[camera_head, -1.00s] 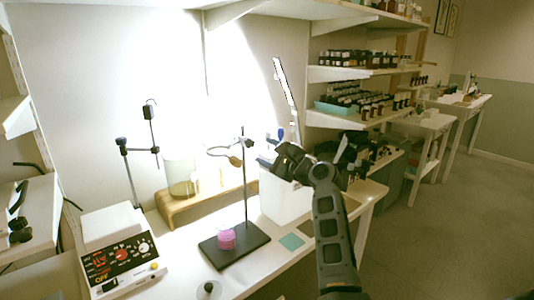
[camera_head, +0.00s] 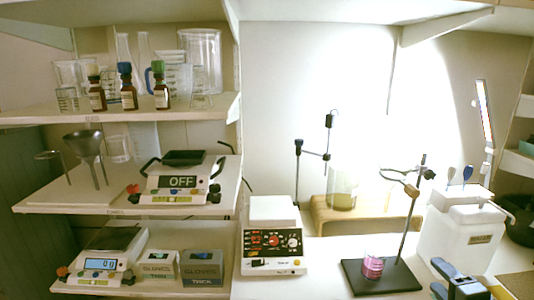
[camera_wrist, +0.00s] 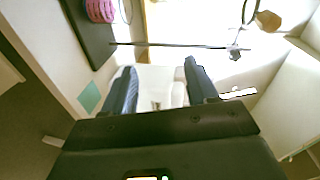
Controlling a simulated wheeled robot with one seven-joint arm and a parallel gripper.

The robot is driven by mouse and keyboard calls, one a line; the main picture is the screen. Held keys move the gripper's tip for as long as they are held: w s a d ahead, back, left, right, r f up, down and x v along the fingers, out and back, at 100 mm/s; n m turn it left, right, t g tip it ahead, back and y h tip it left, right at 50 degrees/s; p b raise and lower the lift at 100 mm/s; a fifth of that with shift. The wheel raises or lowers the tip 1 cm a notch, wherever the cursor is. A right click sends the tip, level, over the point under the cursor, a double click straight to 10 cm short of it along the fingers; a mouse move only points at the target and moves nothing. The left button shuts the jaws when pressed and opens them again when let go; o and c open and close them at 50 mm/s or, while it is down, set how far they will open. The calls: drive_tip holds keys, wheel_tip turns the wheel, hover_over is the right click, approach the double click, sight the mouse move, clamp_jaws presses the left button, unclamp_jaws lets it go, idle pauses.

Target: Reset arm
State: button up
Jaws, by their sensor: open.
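My gripper (camera_head: 437,278) is at the lower right of the head view, its blue fingers pointing left, near the front of the bench. In the wrist view my gripper (camera_wrist: 160,78) has its two fingers spread apart, with nothing held between them. A white container (camera_wrist: 160,98) shows beyond the fingers, apart from them. The same white container (camera_head: 460,240) stands on the bench behind my gripper in the head view.
A white hotplate device (camera_head: 273,245) sits farther left. Shelves at the left hold scales, glassware, glove boxes (camera_head: 203,268) and several brown bottles (camera_head: 128,92). A wooden riser (camera_head: 330,218) stands behind.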

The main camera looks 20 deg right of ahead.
drive_tip(key=s+a+f+n+y, duration=0.25)
drive_tip(key=s+a+n, duration=1.25)
drive_tip(key=s+a, duration=0.8)
drive_tip(key=s+a+r+n+y, duration=0.3)
drive_tip(key=s+a+r+n, duration=0.2)
drive_tip(key=s+r, duration=0.2)
drive_tip(key=shift+s+a, duration=0.4)
drive_tip(key=shift+s, duration=0.35)
